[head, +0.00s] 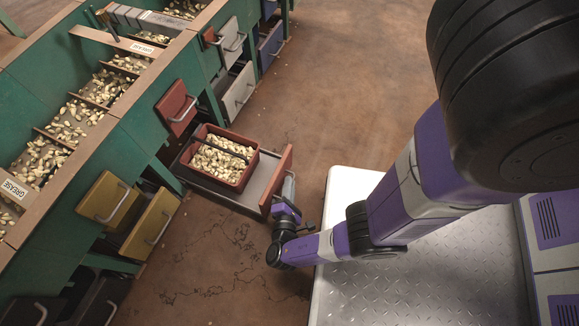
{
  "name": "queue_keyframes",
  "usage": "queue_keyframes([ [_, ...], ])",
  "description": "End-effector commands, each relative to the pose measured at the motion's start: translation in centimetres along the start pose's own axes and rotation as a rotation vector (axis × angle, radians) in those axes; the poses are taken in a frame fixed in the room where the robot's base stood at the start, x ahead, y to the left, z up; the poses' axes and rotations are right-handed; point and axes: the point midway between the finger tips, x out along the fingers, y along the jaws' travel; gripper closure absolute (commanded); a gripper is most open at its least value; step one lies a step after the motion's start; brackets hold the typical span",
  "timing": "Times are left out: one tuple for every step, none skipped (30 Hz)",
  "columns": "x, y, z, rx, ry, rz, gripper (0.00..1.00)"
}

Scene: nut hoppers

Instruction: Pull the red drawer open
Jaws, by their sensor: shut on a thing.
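The red drawer (277,181) is pulled well out of the green hopper bench, and its red front panel faces right. A red-brown bin (207,180) full of pale nuts sits in it, with a dark bar across the top. My gripper (289,189) is at the outer side of the front panel, shut on the drawer's handle. The fingertips and most of the handle are small and partly hidden by the gripper body.
Another red drawer front (177,107) sits higher on the bench. Yellow drawers (108,197) are at left, grey ones (238,91) and blue ones (271,45) farther back. My metal-plated base lies at right. Brown floor (320,90) is clear behind the open drawer.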

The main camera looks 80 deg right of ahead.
Motion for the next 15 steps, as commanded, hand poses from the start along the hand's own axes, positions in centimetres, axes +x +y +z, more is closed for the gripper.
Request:
queue_keyframes([
  [0.02,-0.19,0.05,-0.002,0.0,-0.003,1.0],
  [0.02,-0.19,0.05,-0.002,0.0,-0.003,1.0],
  [0.03,-0.19,0.05,-0.002,0.0,-0.003,0.85],
  [0.03,-0.19,0.05,-0.002,0.0,-0.003,0.82],
  [0.03,-0.18,0.05,-0.002,0.0,-0.003,0.82],
  [0.02,-0.16,0.05,-0.002,0.0,-0.003,0.82],
  [0.02,-0.15,0.05,-0.002,0.0,-0.002,0.82],
  [0.02,-0.14,0.04,-0.002,0.0,-0.002,0.82],
  [0.02,-0.12,0.04,-0.001,0.0,-0.002,0.82],
  [0.02,-0.11,0.04,-0.001,0.0,-0.002,0.82],
  [0.02,-0.1,0.04,-0.001,0.0,-0.002,0.82],
  [0.0,-0.08,0.03,-0.001,0.0,-0.001,0.82],
  [-0.06,-0.07,0.03,-0.001,0.0,-0.001,0.82],
  [-0.18,-0.04,0.02,-0.001,0.0,-0.001,0.82],
  [-0.44,0.01,0.0,-0.001,0.001,0.0,0.82],
])
